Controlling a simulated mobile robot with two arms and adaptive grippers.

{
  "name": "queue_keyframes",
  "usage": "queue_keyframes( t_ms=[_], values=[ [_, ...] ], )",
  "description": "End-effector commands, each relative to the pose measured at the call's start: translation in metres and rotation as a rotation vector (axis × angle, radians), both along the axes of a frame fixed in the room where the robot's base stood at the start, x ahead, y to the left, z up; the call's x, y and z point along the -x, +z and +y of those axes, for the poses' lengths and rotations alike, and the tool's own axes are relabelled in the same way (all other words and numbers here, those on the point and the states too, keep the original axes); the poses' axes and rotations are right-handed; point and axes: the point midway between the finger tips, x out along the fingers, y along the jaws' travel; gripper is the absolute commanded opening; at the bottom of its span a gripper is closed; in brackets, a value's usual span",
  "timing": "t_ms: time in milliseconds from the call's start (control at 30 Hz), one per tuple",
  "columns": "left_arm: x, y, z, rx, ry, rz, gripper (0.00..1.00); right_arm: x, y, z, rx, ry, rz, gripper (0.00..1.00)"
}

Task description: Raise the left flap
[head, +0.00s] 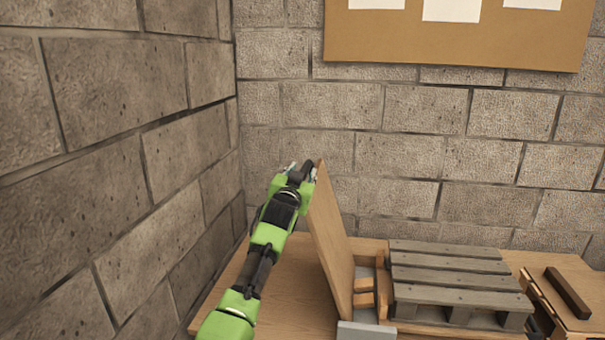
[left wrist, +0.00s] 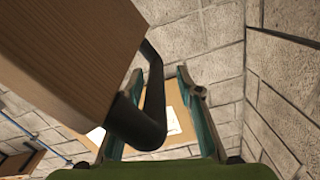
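The left flap (head: 330,240) is a wooden panel standing steeply up, leaning slightly left, beside the pallet. In the left wrist view the wooden flap (left wrist: 60,60) fills the upper left, with its dark bent handle (left wrist: 153,90) in front of my fingers. My left gripper (head: 300,172) is at the flap's top edge, on its left side. In the left wrist view the left gripper's fingers (left wrist: 160,72) are spread apart, with the handle between or just in front of them and a gap to the right finger. My right gripper is not in view.
A grey slatted pallet (head: 450,275) lies right of the flap, with wooden blocks (head: 364,290) between. Further right is another wooden panel with a dark bar (head: 567,291). A block wall (head: 100,150) rises close on the left. A cork board (head: 455,40) hangs behind.

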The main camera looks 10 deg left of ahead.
Motion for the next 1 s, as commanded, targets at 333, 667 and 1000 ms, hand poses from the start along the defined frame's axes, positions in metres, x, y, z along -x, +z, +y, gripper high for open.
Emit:
queue_keyframes(
  t_ms=[333,667,1000],
  values=[
    [0.006,0.0,0.0,0.0,-0.001,-0.002,0.33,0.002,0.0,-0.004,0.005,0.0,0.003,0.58],
    [0.04,-0.001,0.001,0.001,0.0,-0.001,0.33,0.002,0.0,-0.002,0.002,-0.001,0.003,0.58],
    [0.086,-0.001,0.003,0.001,0.0,-0.001,0.33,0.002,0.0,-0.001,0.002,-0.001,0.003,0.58]
  ],
)
